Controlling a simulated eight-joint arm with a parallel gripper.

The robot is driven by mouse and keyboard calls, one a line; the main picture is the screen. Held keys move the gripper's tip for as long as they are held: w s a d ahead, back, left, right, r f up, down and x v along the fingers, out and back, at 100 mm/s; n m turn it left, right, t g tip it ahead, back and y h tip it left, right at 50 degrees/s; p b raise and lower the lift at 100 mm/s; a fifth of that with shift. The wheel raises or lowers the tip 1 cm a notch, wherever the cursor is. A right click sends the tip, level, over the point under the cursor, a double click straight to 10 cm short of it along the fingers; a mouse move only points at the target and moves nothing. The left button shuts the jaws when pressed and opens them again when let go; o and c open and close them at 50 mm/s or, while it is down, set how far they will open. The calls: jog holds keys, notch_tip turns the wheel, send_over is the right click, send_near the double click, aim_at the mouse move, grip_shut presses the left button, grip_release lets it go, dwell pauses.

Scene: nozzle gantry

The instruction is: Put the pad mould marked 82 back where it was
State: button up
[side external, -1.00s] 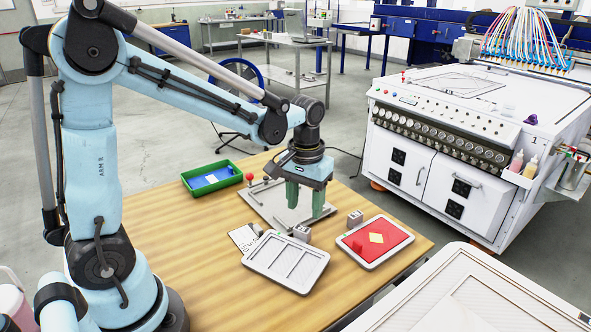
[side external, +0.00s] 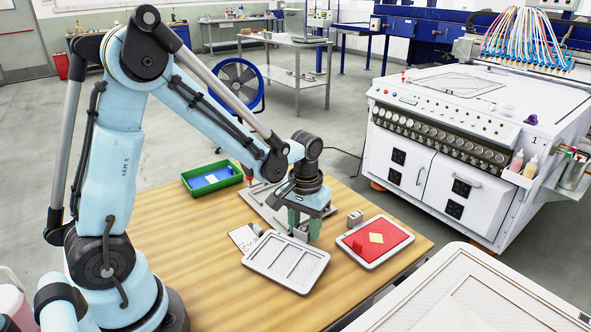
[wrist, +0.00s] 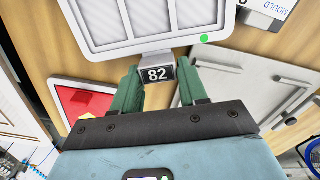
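The pad mould marked 82 is a white-grey tray with three long recesses (side external: 270,263), flat on the wooden table. Its tab block carries the label 82 (wrist: 158,75) in the wrist view, and its frame (wrist: 190,35) fills the top there. My gripper (side external: 304,232) is low at the mould's far edge, and its green fingers (wrist: 158,82) stand on either side of the block. In the side view the fingers partly hide the block.
A white-rimmed tray with a red face and yellow diamond (side external: 376,238) lies to the right; its grey block (side external: 355,217) stands behind it. A grey metal plate (side external: 257,205) lies behind my gripper. A printed card (side external: 244,238) and a green bin (side external: 212,179) are left. The front-left table is clear.

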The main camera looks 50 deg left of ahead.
aim_at(338, 240)
grip_shut()
jog(key=shift+w+d, duration=1.25)
jog(key=shift+w, duration=0.2)
jog(key=shift+w+d, duration=1.2)
jog(key=shift+w, duration=0.25)
jog(key=o, duration=0.7)
grip_release()
jog(key=shift+c, duration=0.2)
notch_tip(338, 240, up, 12)
